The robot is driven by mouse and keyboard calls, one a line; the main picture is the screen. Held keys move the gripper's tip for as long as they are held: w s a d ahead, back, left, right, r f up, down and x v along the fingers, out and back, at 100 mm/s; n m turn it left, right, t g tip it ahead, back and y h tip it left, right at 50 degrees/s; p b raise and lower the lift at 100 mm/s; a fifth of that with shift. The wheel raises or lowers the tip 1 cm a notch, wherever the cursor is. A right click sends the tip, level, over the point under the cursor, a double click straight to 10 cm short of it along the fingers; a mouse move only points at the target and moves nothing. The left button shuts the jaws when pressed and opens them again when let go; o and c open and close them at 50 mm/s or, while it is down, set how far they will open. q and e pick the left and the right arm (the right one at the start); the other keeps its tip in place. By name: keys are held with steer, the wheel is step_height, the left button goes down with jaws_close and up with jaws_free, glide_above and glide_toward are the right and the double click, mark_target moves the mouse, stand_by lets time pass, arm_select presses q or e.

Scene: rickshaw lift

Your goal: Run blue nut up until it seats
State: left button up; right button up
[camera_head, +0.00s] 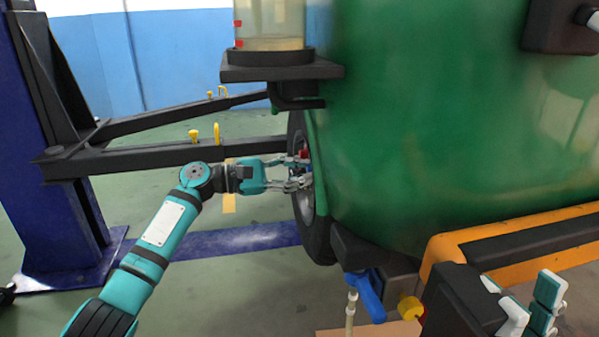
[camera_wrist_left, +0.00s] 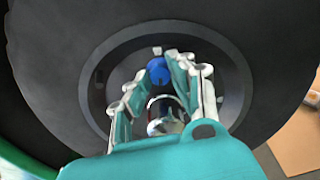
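The blue nut (camera_wrist_left: 158,71) shows in the left wrist view, within the wheel's round hub area. My left gripper (camera_wrist_left: 160,68) has its two fingertips on either side of the nut; I cannot tell whether both touch it. In the head view my left gripper (camera_head: 306,172) reaches in from the left to the wheel (camera_head: 318,237), and the blue nut is not clear there. My right gripper (camera_head: 530,306) is at the lower right of the head view, its fingers apart and nothing visible between them.
A shiny round hub part (camera_wrist_left: 165,115) sits between my left fingers. A red piece (camera_head: 304,154) is near my left fingertips. The green body (camera_head: 430,110) overhangs the wheel. Black lift arms (camera_head: 170,154) cross behind my left arm. An orange frame (camera_head: 520,238) lies at right.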

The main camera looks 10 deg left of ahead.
arm_select(q)
jaws_close()
steer(key=m+p, duration=0.1)
steer(key=m, duration=0.2)
steer(key=shift+r+p, duration=0.1)
steer(key=shift+p, duration=0.25)
steer(key=shift+m, duration=2)
steer(key=o, duration=0.8)
jaws_free()
steer(key=shift+a, duration=0.1)
steer(key=v, duration=1.2)
